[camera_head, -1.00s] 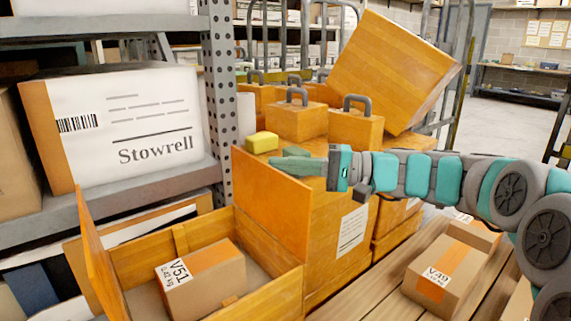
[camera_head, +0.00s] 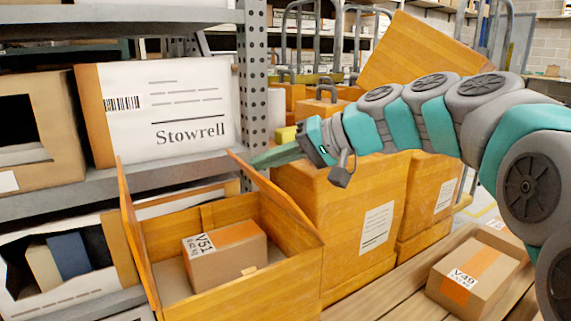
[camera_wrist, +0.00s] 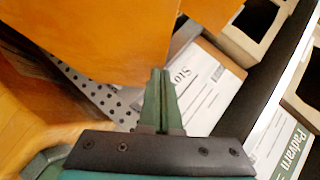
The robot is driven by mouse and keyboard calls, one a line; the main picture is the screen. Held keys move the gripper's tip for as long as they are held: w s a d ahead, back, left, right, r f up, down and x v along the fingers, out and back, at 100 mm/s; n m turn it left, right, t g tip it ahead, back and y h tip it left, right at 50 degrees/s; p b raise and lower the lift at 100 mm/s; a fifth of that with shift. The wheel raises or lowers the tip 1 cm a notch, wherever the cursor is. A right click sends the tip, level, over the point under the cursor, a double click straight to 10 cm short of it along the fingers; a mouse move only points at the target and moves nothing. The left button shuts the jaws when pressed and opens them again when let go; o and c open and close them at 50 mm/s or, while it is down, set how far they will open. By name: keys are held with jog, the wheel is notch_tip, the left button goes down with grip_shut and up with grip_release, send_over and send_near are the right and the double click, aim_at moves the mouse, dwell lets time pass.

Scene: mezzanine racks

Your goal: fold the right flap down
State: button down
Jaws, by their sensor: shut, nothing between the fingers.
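The open orange box (camera_head: 240,285) stands at the lower left with a brown carton marked V51 (camera_head: 226,255) inside. Its right flap (camera_head: 275,193) stands raised and leans a little inward, seen nearly edge-on. The left flap (camera_head: 138,235) stands steeply upright. My gripper (camera_head: 262,160) is shut and empty, with its tips at the right flap's outer side near the far top corner. In the wrist view the shut fingers (camera_wrist: 160,78) lie beside a large orange panel (camera_wrist: 100,40), likely this flap. I cannot tell whether they touch it.
A grey shelf with a white Stowrell box (camera_head: 175,110) is behind and left, with a perforated post (camera_head: 254,85). Closed orange boxes (camera_head: 345,220) stand close on the right. A carton marked V49 (camera_head: 470,270) lies on wooden slats.

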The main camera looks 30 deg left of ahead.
jog(key=s+a+f+n+t+h+b, duration=0.1)
jog(key=s+f+b, duration=0.1)
jog(key=s+a+f+n+t+h+b, duration=0.1)
jog(key=s+f+t+b, duration=0.1)
jog(key=f+b, duration=0.1)
jog(key=s+a+f+n+t+h+b, duration=0.1)
jog(key=s+f+n+t+h+b, duration=0.1)
jog(key=shift+s+a+f+b, duration=0.2)
jog(key=shift+s+f+b, duration=0.2)
jog(key=shift+s+a+f+t+b, duration=0.1)
jog(key=shift+s+f+t+b, duration=0.15)
jog(key=shift+f+b, duration=0.65)
jog(key=shift+f, duration=0.2)
